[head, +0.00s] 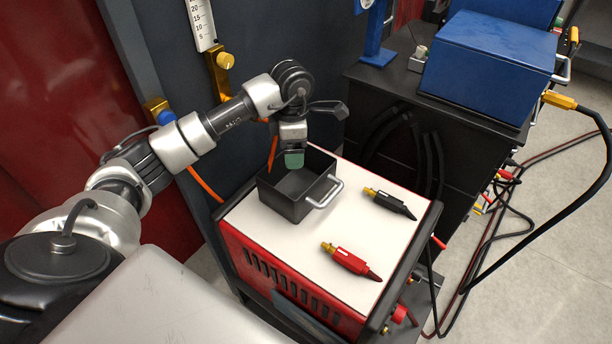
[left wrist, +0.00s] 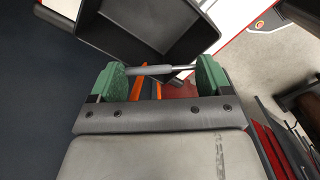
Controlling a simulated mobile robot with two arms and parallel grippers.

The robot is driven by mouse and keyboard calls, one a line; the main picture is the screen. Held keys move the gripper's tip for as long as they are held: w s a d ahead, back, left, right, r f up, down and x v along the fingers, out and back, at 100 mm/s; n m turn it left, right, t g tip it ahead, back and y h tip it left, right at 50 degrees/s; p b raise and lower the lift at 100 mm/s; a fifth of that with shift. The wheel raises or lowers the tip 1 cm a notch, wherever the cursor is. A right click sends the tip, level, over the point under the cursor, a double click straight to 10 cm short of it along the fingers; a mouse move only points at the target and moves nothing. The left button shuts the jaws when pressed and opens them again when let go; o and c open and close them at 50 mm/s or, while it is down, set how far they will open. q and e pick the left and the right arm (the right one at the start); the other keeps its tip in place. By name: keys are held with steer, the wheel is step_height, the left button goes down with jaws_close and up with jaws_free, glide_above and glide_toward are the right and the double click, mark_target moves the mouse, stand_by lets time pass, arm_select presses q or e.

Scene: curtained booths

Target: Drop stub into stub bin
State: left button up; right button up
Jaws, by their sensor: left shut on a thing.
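The stub (left wrist: 158,70) is a thin grey metal rod. In the left wrist view it lies crosswise between the two green finger pads of my left gripper (left wrist: 160,76), which is shut on it. The stub bin (head: 288,203) is an open dark box with a silver handle, on the white top of a red machine. In the head view my left gripper (head: 293,158) points down, its tip overlapping the bin's back part; the stub is hidden there. The left wrist view shows the bin (left wrist: 110,38) just beyond the fingers, its inside looking empty. My right gripper is not in view.
On the white top (head: 310,238) lie a black electrode holder (head: 390,203) and a red one (head: 350,261), right of the bin. A blue box (head: 488,62) sits on the black cabinet at right.

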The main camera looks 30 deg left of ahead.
arm_select(q)
steer(key=f+b, duration=0.1)
steer(key=s+f+b, duration=0.1)
steer(key=shift+f, duration=0.35)
steer(key=f, duration=0.1)
steer(key=f+b, duration=0.1)
steer(key=shift+w+f, duration=0.2)
steer(key=shift+f, duration=0.15)
steer(key=o, duration=0.7)
steer(key=shift+o, duration=0.6)
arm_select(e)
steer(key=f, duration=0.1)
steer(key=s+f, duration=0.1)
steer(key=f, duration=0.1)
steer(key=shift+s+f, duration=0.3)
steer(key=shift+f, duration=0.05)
arm_select(q)
step_height(320, 180, up, 11)
steer(key=shift+f+b, duration=0.1)
steer(key=shift+b, duration=0.2)
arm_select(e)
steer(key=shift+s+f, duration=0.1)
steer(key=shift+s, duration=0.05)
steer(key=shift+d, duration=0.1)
